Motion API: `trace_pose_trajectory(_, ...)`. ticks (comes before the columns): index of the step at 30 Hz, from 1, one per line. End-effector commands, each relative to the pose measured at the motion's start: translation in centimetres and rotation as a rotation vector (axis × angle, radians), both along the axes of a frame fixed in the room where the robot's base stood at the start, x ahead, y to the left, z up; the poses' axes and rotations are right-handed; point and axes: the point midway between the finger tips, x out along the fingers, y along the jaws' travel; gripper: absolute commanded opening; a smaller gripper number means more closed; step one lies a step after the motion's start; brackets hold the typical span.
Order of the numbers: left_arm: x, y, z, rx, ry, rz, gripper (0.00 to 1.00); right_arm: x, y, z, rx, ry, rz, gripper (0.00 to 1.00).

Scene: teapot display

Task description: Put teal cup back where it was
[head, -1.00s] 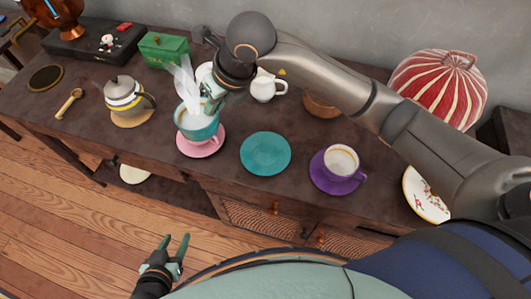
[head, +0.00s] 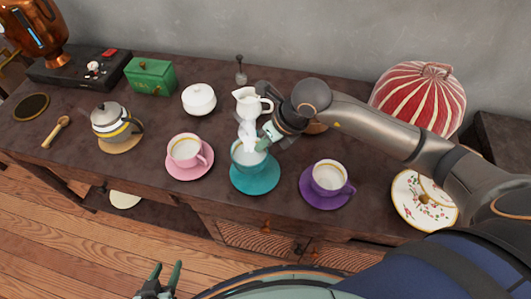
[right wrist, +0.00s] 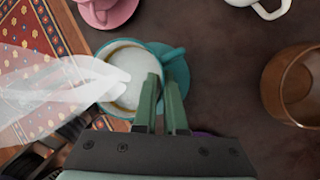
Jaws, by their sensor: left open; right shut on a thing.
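The teal cup (head: 240,160) is upright over the teal saucer (head: 255,185), with pale liquid and white steam at its top. I cannot tell whether it touches the saucer. My right gripper (head: 266,138) is shut on the cup at its handle side. In the right wrist view, the fingers (right wrist: 162,103) are by the cup's rim (right wrist: 104,72), with the saucer (right wrist: 184,78) partly hidden beneath. My left gripper (head: 165,274) is open and empty, low in front of the sideboard.
A pink cup (head: 185,150) on its saucer stands left, and a purple cup (head: 328,178) on its saucer right. A white creamer (head: 247,100) is close behind the teal cup. A floral plate (head: 411,207) lies further right.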

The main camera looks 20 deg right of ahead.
Motion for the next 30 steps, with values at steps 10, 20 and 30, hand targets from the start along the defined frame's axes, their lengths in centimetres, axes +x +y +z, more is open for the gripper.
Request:
trace_pose_trajectory(10,0.2,-0.1,0.4,-0.002,-0.006,0.000,0.50,-0.2,-0.9,-3.6,0.001,0.001,-0.002,0.00)
trace_pose_trajectory(20,0.5,-0.2,0.6,-0.005,-0.014,-0.001,0.50,-0.1,-0.9,-4.1,0.001,-0.003,0.000,0.00)
trace_pose_trajectory(30,0.5,-0.4,0.6,-0.007,-0.014,-0.004,0.50,-0.2,-0.9,-4.3,0.000,0.000,0.000,0.37)
